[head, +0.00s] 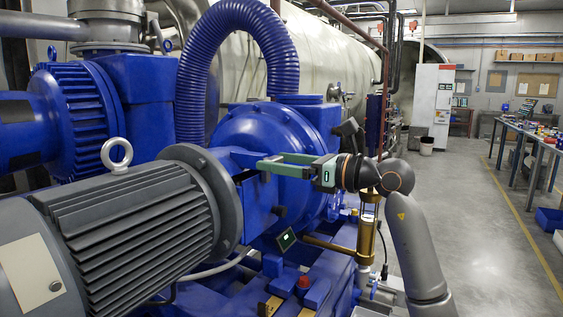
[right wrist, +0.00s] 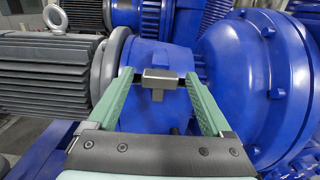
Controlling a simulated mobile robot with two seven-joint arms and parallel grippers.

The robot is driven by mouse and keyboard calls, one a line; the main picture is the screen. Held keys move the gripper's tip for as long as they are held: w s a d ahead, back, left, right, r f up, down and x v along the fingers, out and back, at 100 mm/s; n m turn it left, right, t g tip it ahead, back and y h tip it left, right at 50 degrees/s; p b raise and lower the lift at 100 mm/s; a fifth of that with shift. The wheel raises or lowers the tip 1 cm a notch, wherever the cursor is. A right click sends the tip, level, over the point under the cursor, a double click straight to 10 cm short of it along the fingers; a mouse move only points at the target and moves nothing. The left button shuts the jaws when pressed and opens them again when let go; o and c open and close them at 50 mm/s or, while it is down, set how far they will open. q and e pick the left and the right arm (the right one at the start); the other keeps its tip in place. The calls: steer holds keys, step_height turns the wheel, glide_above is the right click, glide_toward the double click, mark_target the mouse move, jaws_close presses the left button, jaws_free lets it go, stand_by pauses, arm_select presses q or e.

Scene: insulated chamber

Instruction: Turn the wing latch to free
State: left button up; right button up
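The wing latch (right wrist: 157,80) shows in the right wrist view as a small grey metal T-shaped piece against the blue housing. Its crossbar lies level and its short stem points down. My right gripper (right wrist: 160,76) has two green fingers spread wide, one on each side of the latch, with their tips close to the ends of the crossbar. I cannot tell whether the tips touch it. In the head view my right gripper (head: 268,164) reaches left to the blue housing, and the latch cannot be made out there. My left gripper is not in view.
A grey finned motor (head: 135,220) stands left of the gripper, and a large round blue casing (head: 270,135) is behind it. A ribbed blue hose (head: 205,65) arches above. A brass cylinder (head: 366,235) stands below my right arm. The floor (head: 475,230) at right is clear.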

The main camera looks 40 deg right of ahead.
steer(key=c, duration=0.5)
jaws_close()
arm_select(q)
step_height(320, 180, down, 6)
steer(key=b, duration=0.8)
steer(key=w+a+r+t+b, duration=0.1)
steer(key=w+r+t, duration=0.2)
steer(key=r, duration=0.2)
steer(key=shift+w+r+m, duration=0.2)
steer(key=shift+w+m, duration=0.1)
arm_select(e)
steer(key=shift+f+n, duration=0.1)
steer(key=shift+n, duration=8.9)
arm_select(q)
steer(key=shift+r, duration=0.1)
arm_select(e)
steer(key=shift+a, duration=0.1)
